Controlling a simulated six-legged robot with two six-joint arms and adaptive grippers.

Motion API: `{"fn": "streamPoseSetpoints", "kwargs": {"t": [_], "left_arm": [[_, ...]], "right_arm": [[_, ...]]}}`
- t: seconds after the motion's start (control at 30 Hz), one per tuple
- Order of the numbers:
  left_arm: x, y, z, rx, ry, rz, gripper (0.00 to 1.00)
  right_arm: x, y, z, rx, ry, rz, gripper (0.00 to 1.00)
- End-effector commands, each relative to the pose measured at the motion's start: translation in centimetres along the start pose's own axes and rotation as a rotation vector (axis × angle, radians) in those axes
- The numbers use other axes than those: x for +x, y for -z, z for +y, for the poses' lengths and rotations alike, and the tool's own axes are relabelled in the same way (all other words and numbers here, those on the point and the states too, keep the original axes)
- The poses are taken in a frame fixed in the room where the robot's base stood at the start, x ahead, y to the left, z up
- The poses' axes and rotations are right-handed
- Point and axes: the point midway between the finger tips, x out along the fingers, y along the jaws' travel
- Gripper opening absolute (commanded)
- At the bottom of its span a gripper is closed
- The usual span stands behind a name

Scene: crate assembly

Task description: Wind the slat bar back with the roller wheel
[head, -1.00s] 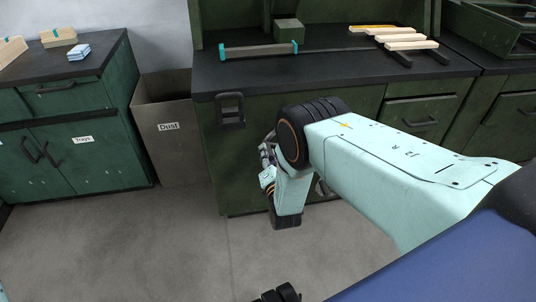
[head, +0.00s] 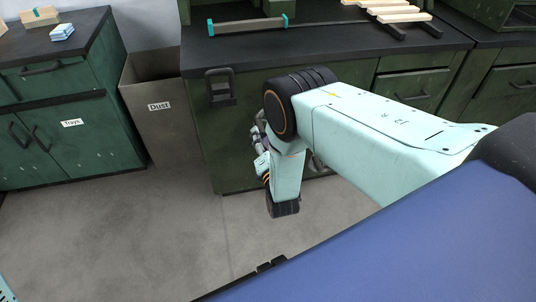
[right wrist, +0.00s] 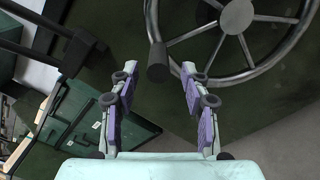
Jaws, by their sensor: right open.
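The roller wheel (right wrist: 235,15) is a grey metal handwheel with spokes and a dark knob (right wrist: 158,62), at the top of the right wrist view. In the head view my arm hides most of it. My right gripper (right wrist: 158,76) is open and empty, its fingers either side of the line to the knob. The knob appears just beyond the fingertips; I cannot tell whether they touch. In the head view the right gripper (head: 260,145) is beside the green cabinet front. A grey bar with teal ends (head: 250,26), probably the slat bar, lies on the bench top. My left gripper is out of view.
The dark bench top (head: 330,50) holds pale wooden slats (head: 395,14) on dark rails. A black cabinet handle (head: 220,87) juts out left of my right arm. A bin marked Dust (head: 158,120) stands left of it. The floor in front is clear.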

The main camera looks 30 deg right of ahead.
Motion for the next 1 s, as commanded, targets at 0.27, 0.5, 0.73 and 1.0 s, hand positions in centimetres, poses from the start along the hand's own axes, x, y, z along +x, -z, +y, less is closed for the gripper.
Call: {"fn": "streamPoseSetpoints", "kwargs": {"t": [0.27, 0.5, 0.73, 1.0], "left_arm": [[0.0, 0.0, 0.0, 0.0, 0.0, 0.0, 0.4], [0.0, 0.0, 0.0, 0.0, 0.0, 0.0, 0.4], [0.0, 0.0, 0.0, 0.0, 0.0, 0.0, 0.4], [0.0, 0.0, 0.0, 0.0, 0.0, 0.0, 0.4]], "right_arm": [[-5.7, 0.1, -0.1, 0.0, 0.004, 0.004, 0.47], [-8.3, 0.0, 0.0, 0.0, 0.001, 0.0, 0.47], [-8.7, 0.0, 0.0, 0.001, 0.001, 0.0, 0.47], [-8.9, 0.1, -0.5, 0.049, 0.028, 0.026, 0.47]]}}
